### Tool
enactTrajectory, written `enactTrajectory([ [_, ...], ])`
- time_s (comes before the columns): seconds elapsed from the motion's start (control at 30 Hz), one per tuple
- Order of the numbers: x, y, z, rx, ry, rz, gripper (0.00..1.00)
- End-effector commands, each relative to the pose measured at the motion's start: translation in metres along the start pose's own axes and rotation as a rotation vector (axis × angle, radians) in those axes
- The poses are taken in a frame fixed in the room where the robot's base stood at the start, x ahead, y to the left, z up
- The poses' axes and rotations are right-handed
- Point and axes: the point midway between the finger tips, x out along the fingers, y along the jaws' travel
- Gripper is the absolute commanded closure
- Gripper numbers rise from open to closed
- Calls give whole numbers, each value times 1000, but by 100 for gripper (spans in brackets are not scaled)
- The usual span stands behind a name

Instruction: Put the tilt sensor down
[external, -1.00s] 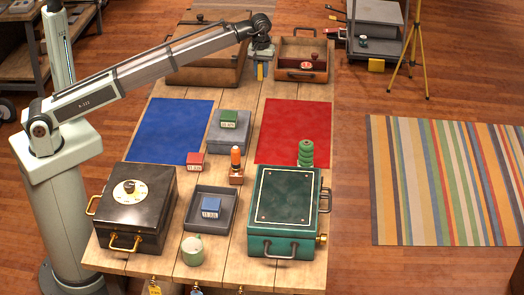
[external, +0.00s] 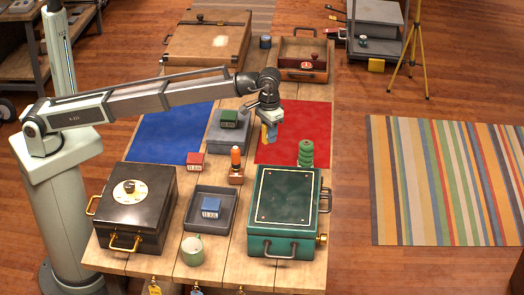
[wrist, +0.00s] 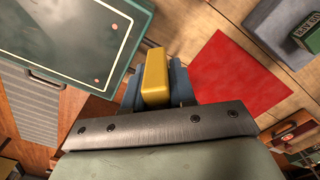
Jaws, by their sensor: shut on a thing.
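My gripper (external: 268,128) hangs above the table, in front of the left part of the red mat (external: 306,138) in the external view. Its blue fingers are shut on a yellow block, the tilt sensor (external: 264,137). In the wrist view the tilt sensor (wrist: 154,75) sits between the blue fingers, apart from any surface. The red mat (wrist: 238,75) lies below to the right there, and the green case (wrist: 70,35) to the left. The blue mat (external: 160,145) is partly behind my arm.
A grey box (external: 226,139) bears a green block (external: 229,118). An orange-topped stamp (external: 236,165) and green stacked discs (external: 305,153) stand nearby. The green case (external: 287,210), black case (external: 140,205) and grey tray (external: 211,218) fill the front. Much of the red mat is clear.

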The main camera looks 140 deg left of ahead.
Motion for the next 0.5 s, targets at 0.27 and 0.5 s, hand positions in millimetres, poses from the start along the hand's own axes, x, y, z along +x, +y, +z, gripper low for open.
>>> enactTrajectory([
  [0.27, 0, 81, 89, 223, 0, 0, 100],
  [0.5, 0, 139, 170, 411, 0, 0, 100],
])
